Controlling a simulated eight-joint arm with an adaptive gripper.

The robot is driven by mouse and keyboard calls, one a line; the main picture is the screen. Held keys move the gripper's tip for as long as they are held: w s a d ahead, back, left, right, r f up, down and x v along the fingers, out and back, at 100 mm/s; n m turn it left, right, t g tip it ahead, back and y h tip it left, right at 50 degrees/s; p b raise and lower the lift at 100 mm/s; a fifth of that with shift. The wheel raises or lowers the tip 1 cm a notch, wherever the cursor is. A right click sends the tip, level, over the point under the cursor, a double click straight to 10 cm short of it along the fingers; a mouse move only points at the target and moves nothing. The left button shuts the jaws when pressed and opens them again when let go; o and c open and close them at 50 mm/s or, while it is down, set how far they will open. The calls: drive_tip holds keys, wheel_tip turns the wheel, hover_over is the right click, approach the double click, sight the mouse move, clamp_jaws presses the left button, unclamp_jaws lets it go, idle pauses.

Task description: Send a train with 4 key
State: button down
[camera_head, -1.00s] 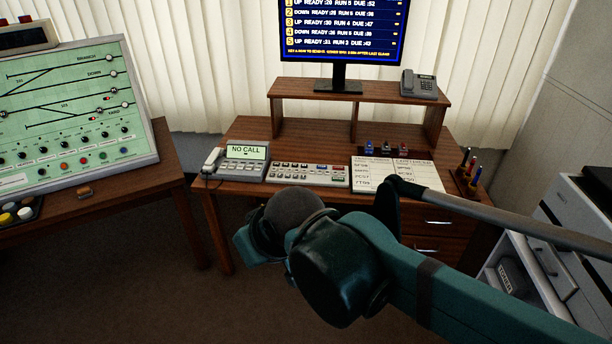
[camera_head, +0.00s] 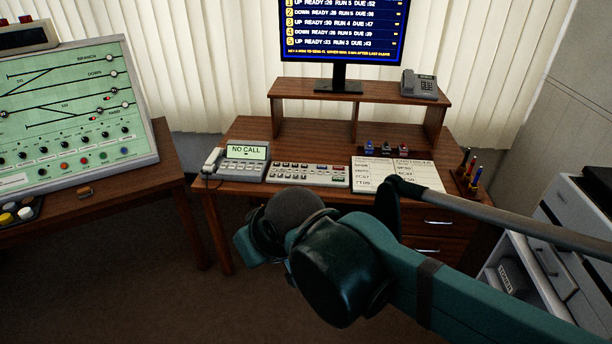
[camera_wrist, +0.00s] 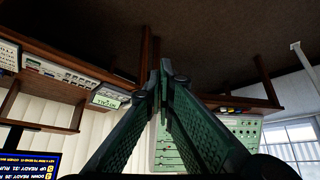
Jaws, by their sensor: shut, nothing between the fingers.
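A grey key panel (camera_head: 309,175) with rows of small keys lies on the desk in the head view; single key labels are too small to read. It also shows tilted at the upper left of the wrist view (camera_wrist: 62,74). A monitor (camera_head: 342,32) above lists several numbered train rows with READY, RUN and DUE values. In the wrist view my gripper (camera_wrist: 160,75) is shut and empty, its fingers meeting in mid-air, apart from the keys. In the head view my arm is in front of the desk and the fingertips cannot be made out.
A phone unit (camera_head: 240,162) reading NO CALL stands left of the key panel. Paper sheets (camera_head: 420,178) lie to its right, with a pen holder (camera_head: 467,179) beyond. A green track diagram panel (camera_head: 75,115) stands on the left desk. A shelf (camera_head: 360,91) spans the desk's back.

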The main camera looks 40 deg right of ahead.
drive_tip(key=shift+w, duration=0.1)
drive_tip(key=w+d+r+n+p, duration=0.15)
drive_tip(key=w+d, duration=0.35)
drive_tip(key=w, duration=0.5)
drive_tip(key=w+d+r+n, duration=0.1)
drive_tip(key=w+d+r, duration=0.1)
drive_tip(key=w+d, duration=0.6)
drive_tip(key=w+d+r+n+p, duration=0.1)
drive_tip(key=w+d+n, duration=0.15)
drive_tip(key=w, duration=1.05)
drive_tip(key=n+t+p, duration=0.2)
drive_tip(key=n, duration=0.1)
hover_over(297, 171)
drive_tip(key=a, duration=0.1)
wheel_tip(297, 171, down, 20)
drive_tip(key=shift+w+r, duration=0.2)
drive_tip(key=shift+w, duration=0.15)
drive_tip(key=shift+f+b, duration=0.1)
drive_tip(key=shift+b, duration=0.2)
drive_tip(key=shift+f+b, duration=1.8)
drive_tip(key=shift+f, duration=2.5)
